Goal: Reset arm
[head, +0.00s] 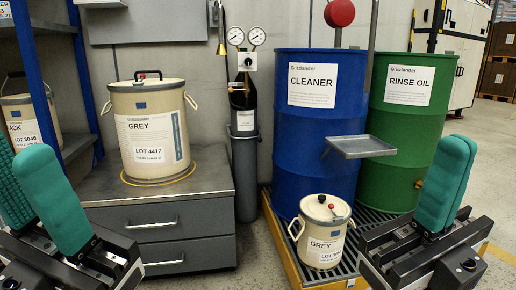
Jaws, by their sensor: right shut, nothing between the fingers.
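My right gripper (455,150) points up at the right, in front of the green drum, with its green fingers together and nothing between them. My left gripper (27,165) is at the left edge, its green fingers apart and empty; its outer part is cut off by the frame. A small cream pail labelled GREY (325,238) stands on the pallet between the two arms, its lid on. A blue drum labelled CLEANER (305,160) and a green drum labelled RINSE OIL (400,130) stand behind it.
A larger GREY pail (148,138) stands on the grey drawer cabinet (213,180). A gas cylinder with gauges (245,125) stands beside it. A small metal tray (362,148) juts out before the drums. A blue shelf (75,140) holds another pail (22,122). Floor at right is clear.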

